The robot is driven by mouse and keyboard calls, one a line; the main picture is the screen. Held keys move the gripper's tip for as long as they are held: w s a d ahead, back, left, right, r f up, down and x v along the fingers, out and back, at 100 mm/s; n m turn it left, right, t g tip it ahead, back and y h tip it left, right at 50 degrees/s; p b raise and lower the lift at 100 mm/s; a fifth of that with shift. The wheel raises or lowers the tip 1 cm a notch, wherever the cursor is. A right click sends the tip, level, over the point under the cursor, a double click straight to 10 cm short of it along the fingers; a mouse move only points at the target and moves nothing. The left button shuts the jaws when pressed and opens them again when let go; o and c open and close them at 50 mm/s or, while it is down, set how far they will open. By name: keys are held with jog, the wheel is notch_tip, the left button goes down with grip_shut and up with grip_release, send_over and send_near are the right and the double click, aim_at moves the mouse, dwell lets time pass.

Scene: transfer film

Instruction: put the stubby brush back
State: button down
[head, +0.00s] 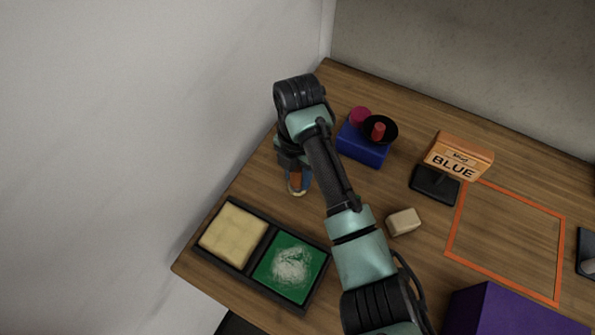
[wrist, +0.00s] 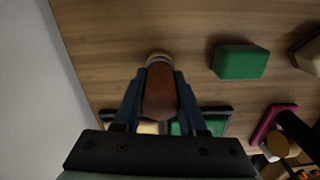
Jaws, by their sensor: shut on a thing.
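My gripper (head: 299,181) is shut on a short, thick brush (head: 297,191) with a brown body and a pale cream end. In the wrist view the brush (wrist: 160,88) sits between my two dark blue fingers, its pale end pointing away from my palm. The head view shows it over the wooden table, left of my forearm and behind the black two-part tray (head: 259,245). I cannot tell whether its pale end touches the table. The tray has a pale yellow pad (head: 233,234) on the left and a green pad with whitish marks (head: 290,267) on the right.
A blue box (head: 362,148) holds round items. An orange "BLUE" sign (head: 459,156), a black stand (head: 434,185), a beige block (head: 403,222) and a purple box (head: 512,312) stand rightward. A green block (wrist: 240,62) shows in the wrist view. The orange outline (head: 507,193) encloses bare table.

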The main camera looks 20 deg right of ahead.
jog(key=shift+c, duration=2.3)
grip_release()
jog(key=shift+f, duration=0.1)
notch_tip(320, 180, up, 12)
jog(key=p, duration=0.2)
jog(key=shift+r+p, duration=0.2)
jog(key=shift+p, duration=0.15)
jog(key=shift+f, duration=0.15)
